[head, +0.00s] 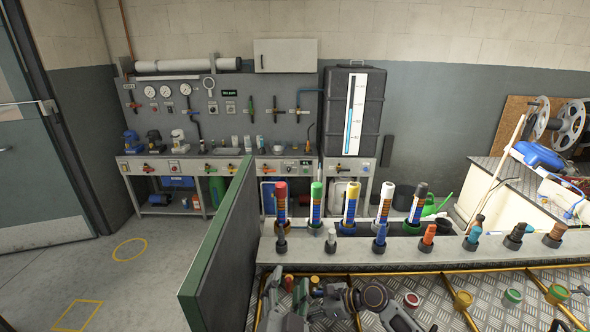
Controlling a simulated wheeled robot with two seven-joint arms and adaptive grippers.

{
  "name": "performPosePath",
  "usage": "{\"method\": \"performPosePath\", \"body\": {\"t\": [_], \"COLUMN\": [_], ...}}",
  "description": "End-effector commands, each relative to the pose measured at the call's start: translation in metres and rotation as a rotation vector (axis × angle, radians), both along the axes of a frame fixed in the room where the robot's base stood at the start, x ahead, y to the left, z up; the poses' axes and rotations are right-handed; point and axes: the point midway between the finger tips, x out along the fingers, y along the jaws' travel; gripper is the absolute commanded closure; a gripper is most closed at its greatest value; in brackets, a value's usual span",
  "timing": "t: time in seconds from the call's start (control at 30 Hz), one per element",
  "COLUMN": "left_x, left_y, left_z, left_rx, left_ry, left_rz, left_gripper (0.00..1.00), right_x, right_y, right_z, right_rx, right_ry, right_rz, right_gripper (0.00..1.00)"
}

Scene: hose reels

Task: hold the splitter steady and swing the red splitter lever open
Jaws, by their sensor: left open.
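My left gripper (273,297) is a grey shape at the bottom edge, just right of the green panel. It is open, and its lower part is cut off by the frame. A small dark red piece (288,284) shows right beside it, but I cannot tell whether this is the splitter lever. Grey and dark jointed parts lie to its right, low in the view. I cannot make out the splitter among them, nor any contact with it.
A green-topped partition (215,245) stands on the left. A grey ledge (345,257) holds several coloured tubes and nozzles. Below it are brass pipes and a red-centred cap (411,299) over checker plate. A workbench (190,163) stands behind. Floor at left is clear.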

Motion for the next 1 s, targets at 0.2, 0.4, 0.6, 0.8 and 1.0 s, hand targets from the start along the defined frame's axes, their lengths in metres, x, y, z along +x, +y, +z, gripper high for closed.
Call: {"method": "performPosePath", "body": {"t": [0.2,0.4,0.6,0.8,1.0], "left_x": [0.0000,0.0000,0.0000,0.0000,0.0000], "left_y": [0.0000,0.0000,0.0000,0.0000,0.0000], "left_z": [0.0004,0.0002,0.0002,0.0001,0.0001], "left_rx": [0.000,0.000,0.000,0.000,0.000], "left_ry": [0.000,0.000,0.000,0.000,0.000], "left_rz": [0.000,0.000,0.000,0.000,0.000], "left_gripper": [0.53,0.53,0.53,0.53,0.53], "right_x": [0.0003,0.0003,0.0001,-0.0001,-0.0018], "right_y": [0.0001,0.0001,0.0001,-0.0007,-0.0084], "right_z": [0.0008,0.0006,0.0003,0.0004,0.0046], "right_rx": [0.001,0.001,0.000,0.000,0.000], "right_ry": [-0.002,0.000,0.000,0.000,-0.001], "right_rz": [0.000,0.000,0.000,0.000,-0.002], "right_gripper": [0.60,0.24,0.22,0.22,0.22]}}
